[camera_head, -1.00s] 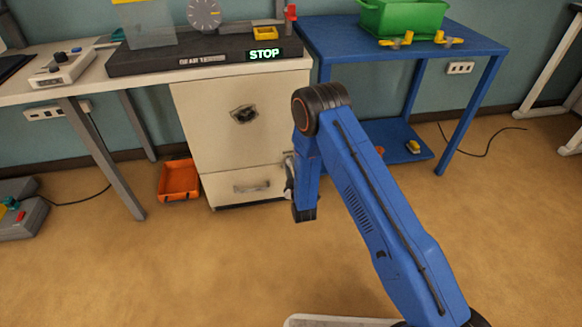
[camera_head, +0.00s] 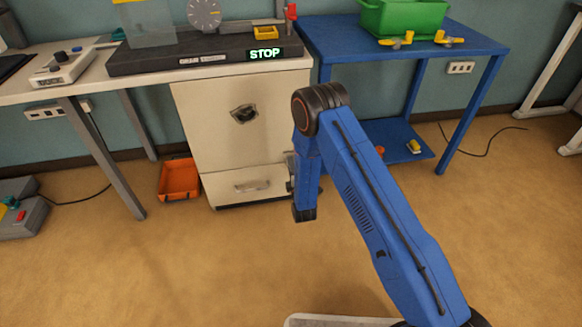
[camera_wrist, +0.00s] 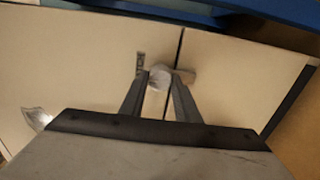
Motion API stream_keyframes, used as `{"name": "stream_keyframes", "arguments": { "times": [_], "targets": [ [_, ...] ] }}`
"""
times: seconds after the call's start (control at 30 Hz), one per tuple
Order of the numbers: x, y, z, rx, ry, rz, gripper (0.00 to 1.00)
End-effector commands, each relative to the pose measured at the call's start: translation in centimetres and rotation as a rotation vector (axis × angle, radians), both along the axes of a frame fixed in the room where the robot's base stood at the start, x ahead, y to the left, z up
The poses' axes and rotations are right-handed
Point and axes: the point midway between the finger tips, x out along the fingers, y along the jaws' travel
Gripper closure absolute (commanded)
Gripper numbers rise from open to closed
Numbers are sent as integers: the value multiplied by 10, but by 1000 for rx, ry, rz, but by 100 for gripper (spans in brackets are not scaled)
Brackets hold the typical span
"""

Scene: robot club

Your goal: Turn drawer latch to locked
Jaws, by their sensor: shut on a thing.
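The drawer latch (camera_wrist: 160,76) is a pale grey knob with a short arm reaching right across the seam between two cream cabinet fronts, in the wrist view. My gripper (camera_wrist: 158,84) has its two dark fingers on either side of the latch knob and is shut on it. A small grey marked plate (camera_wrist: 140,63) sits just left of the knob; its marking is too blurred to read. In the head view the cream drawer cabinet (camera_head: 215,150) stands under the bench, and my arm hides the latch and most of my gripper.
The lower drawer has a metal handle (camera_head: 251,186); the upper front has a dark recessed handle (camera_head: 244,114). An orange bin (camera_head: 179,180) is on the floor left of the cabinet. A blue table (camera_head: 400,50) stands right. Open floor lies in front.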

Motion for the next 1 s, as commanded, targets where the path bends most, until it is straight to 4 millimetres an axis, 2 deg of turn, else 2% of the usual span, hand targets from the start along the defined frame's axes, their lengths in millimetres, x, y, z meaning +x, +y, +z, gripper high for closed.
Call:
{"name": "stream_keyframes", "arguments": {
  "times": [0.4, 0.43, 0.5, 0.83, 1.0],
  "targets": [
    [-1, 1, -2, -7, 2, 2, 93],
    [-1, 1, -2, -6, 2, 2, 64],
    [-1, 1, -2, -6, 2, 2, 53],
    [-2, 0, -1, -5, 1, 1, 53],
    [-19, -4, -1, -6, 2, 1, 53]
  ]
}}
